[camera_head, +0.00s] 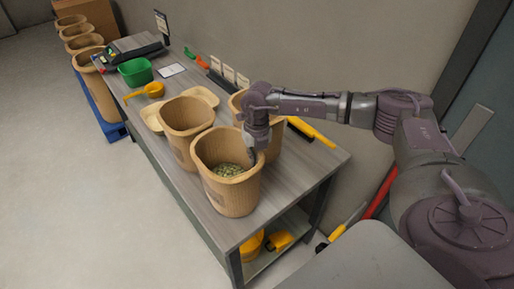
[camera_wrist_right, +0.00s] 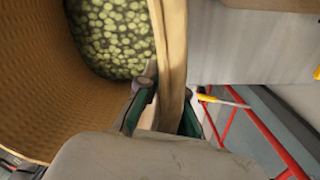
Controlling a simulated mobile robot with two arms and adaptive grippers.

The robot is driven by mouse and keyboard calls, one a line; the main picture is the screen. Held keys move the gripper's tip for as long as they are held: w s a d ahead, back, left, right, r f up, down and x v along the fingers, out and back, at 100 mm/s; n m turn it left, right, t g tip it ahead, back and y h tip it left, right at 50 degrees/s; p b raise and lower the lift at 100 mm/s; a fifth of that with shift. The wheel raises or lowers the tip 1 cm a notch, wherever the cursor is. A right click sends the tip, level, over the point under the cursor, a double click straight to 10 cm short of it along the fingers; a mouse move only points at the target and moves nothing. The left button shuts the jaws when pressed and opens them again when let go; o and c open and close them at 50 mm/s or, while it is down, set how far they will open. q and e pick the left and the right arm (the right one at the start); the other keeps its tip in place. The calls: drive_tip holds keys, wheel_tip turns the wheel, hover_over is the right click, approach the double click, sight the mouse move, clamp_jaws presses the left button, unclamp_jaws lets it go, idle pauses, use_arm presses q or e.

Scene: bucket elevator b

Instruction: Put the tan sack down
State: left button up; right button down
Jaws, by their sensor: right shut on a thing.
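A tan sack (camera_head: 228,190) with an open top and green, pellet-like contents (camera_head: 228,169) is at the near end of the bench. My right gripper (camera_head: 252,157) is at the right side of its rim. In the right wrist view the two fingers of my right gripper (camera_wrist_right: 166,98) sit on either side of the tan rim (camera_wrist_right: 174,50), shut on it. The sack is upright; I cannot tell whether its base touches the bench top. My left gripper is not in view.
The grey bench (camera_head: 305,170) has free room at its right end. A second tan sack (camera_head: 186,125) stands close behind, and another (camera_head: 240,103) is partly behind my arm. A yellow scoop (camera_head: 153,90), a green tub (camera_head: 136,72) and a scale (camera_head: 130,50) are farther back.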

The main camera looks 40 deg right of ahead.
drive_tip(key=shift+w+f, duration=0.15)
drive_tip(key=shift+f, duration=0.3)
drive_tip(key=shift+f, duration=0.15)
drive_tip(key=c, duration=1.3)
unclamp_jaws()
drive_tip(key=shift+s, duration=0.2)
